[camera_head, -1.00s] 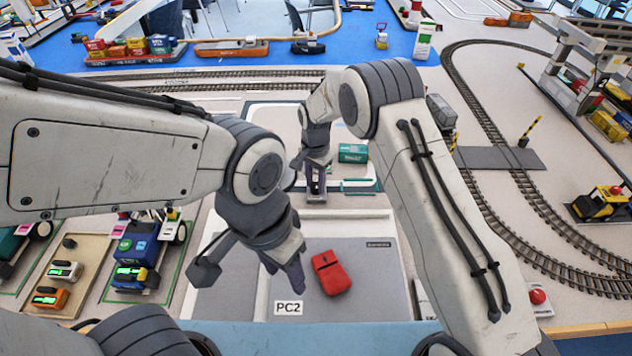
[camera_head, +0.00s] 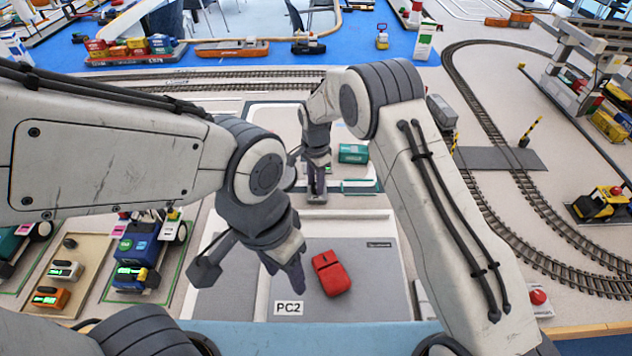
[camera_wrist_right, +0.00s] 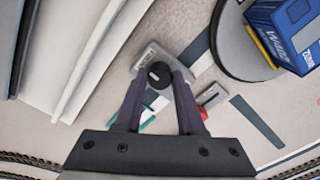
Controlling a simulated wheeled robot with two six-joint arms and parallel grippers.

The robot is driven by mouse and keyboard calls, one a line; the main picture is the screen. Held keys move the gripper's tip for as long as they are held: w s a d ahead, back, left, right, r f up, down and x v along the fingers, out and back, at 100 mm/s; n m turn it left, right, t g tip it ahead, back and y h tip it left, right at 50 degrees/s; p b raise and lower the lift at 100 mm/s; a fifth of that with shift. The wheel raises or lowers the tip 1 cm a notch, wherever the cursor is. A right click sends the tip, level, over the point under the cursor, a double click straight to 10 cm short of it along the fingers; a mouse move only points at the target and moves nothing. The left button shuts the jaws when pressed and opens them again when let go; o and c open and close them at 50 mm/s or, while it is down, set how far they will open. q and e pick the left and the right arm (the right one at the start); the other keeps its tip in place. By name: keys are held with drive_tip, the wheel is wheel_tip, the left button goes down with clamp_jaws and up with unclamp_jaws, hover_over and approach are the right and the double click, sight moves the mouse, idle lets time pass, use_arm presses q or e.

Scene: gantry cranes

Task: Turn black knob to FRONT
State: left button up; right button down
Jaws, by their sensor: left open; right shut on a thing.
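The black knob (camera_wrist_right: 160,73) shows in the right wrist view as a round black top on a light grey base plate (camera_wrist_right: 150,58). The two dark fingers of my right gripper (camera_wrist_right: 163,80) are on either side of it, shut on it. In the head view my right gripper (camera_head: 317,188) points down at the grey base (camera_head: 315,200), and its fingers hide the knob. No FRONT marking is readable. My left gripper (camera_head: 247,272) is open and empty, with its fingers spread above the grey pad, left of the red object.
A red object (camera_head: 331,273) lies on the grey pad (camera_head: 365,293) near the PC2 label (camera_head: 289,308). A green box (camera_head: 353,153) stands right of my right gripper. Model vehicles (camera_head: 148,252) stand at the lower left. Railway track (camera_head: 490,110) curves on the right.

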drive_tip(key=c, duration=0.5)
unclamp_jaws()
drive_tip(key=shift+r, duration=0.1)
wheel_tip(320, 180, up, 10)
drive_tip(key=shift+r+b, duration=0.2)
drive_tip(key=shift+b, duration=0.35)
